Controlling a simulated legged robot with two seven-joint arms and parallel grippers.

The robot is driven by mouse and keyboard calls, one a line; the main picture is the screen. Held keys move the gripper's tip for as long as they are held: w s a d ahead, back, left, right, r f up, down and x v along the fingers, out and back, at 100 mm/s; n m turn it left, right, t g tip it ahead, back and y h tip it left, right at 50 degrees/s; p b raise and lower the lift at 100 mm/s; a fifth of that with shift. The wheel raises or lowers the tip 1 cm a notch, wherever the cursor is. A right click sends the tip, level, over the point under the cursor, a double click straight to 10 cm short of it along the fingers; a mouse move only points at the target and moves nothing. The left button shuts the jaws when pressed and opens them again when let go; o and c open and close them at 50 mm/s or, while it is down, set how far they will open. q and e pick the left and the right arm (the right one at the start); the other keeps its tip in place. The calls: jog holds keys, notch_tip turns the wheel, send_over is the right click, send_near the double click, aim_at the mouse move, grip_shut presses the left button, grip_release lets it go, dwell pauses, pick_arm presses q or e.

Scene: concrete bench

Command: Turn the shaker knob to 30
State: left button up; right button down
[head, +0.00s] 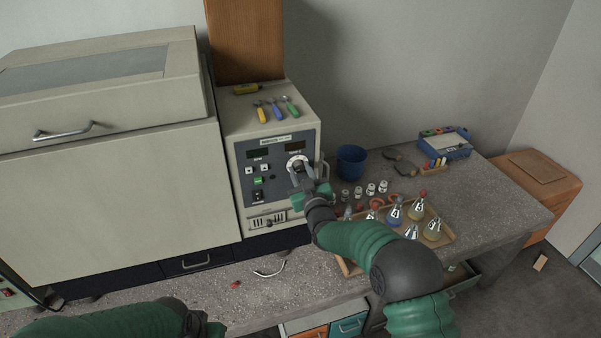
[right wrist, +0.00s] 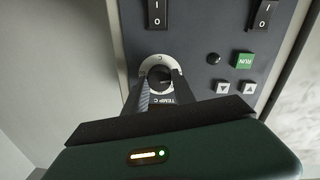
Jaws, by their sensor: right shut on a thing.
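The control panel (head: 265,182) is on the front of a beige unit beside the large shaker cabinet (head: 110,205). A round knob with a pale dial ring (head: 297,160) is at the panel's upper right; it also shows in the right wrist view (right wrist: 158,64), by a label reading TEMP C. My right gripper (head: 301,174) is at this knob, its two fingers (right wrist: 161,84) shut on it from either side. The fingers hide part of the dial, and I cannot read its setting. My left gripper (head: 208,328) is low at the bottom edge, and its jaws are unclear.
Dark displays (head: 258,154), switches and a green RUN button (right wrist: 243,60) share the panel. A tray (head: 447,238) of flasks, small vials and a blue cup (head: 351,160) stand right of the unit. Screwdrivers (head: 278,108) lie on top. The bench front is mostly clear.

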jog(key=shift+f+m+b, duration=0.4)
jog(key=shift+m+b, duration=0.3)
jog(key=shift+b, duration=0.35)
jog(key=m+b, duration=0.4)
jog(key=b, duration=0.2)
jog(key=shift+f+m, duration=0.15)
jog(key=shift+m, duration=0.15)
jog(key=shift+m+g+b, duration=0.3)
jog(key=shift+m+b, duration=1.3)
jog(key=shift+m, duration=0.2)
jog(key=shift+r, duration=0.2)
jog(key=c, duration=1.3)
grip_release()
jog(key=shift+s, duration=0.1)
jog(key=shift+o, duration=1.1)
jog(key=shift+r, duration=0.1)
jog(key=shift+o, duration=0.2)
jog(key=shift+r, duration=0.1)
